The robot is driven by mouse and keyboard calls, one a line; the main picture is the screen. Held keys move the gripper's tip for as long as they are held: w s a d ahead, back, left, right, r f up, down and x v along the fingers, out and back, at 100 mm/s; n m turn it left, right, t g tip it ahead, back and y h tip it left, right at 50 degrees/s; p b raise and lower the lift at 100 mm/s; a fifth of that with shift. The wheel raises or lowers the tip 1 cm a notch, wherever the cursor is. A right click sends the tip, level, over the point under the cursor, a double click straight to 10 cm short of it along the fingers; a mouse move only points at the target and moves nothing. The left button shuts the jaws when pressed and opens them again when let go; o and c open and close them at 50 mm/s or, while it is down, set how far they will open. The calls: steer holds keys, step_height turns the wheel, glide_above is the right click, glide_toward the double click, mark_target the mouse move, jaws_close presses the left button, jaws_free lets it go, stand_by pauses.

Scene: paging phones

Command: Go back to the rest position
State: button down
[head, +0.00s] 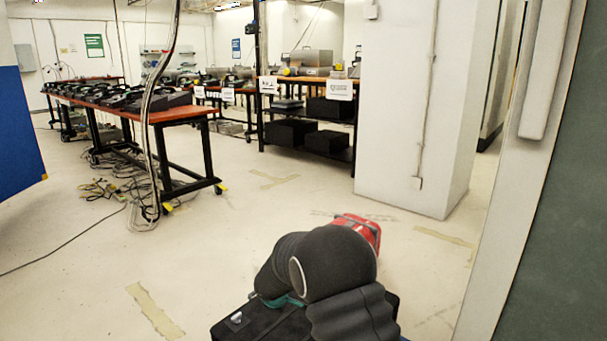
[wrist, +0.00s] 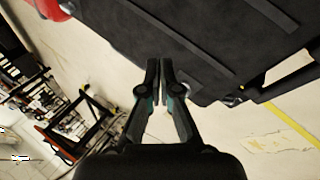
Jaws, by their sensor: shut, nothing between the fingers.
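My gripper (wrist: 160,66) shows in the wrist view, its two dark fingers close together and nothing held between them. In the head view my dark arm is folded low at the bottom centre, and the gripper itself is hidden there. The black surface filling the upper right of the wrist view looks like my own base, close to the fingertips. I cannot tell whether the fingertips touch it.
A long table (head: 172,114) with a row of black phones stands at the left on wheels, with loose cables (head: 130,190) below. A shelf rack (head: 309,142) and a white pillar (head: 405,110) stand beyond. A green board (head: 560,220) is close at right. Floor is open between.

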steer(key=s+d+r+m, duration=0.5)
steer(key=s+d+r, duration=0.2)
steer(key=s, duration=0.7)
steer(key=s+d+r+m, duration=0.5)
steer(key=s+d+r, duration=0.3)
steer(key=s, duration=0.6)
steer(key=s+d+r+m, duration=0.4)
steer(key=s+d+r, duration=0.4)
steer(key=s+r, duration=0.3)
steer(key=s, duration=0.3)
steer(key=shift+m+g, duration=0.4)
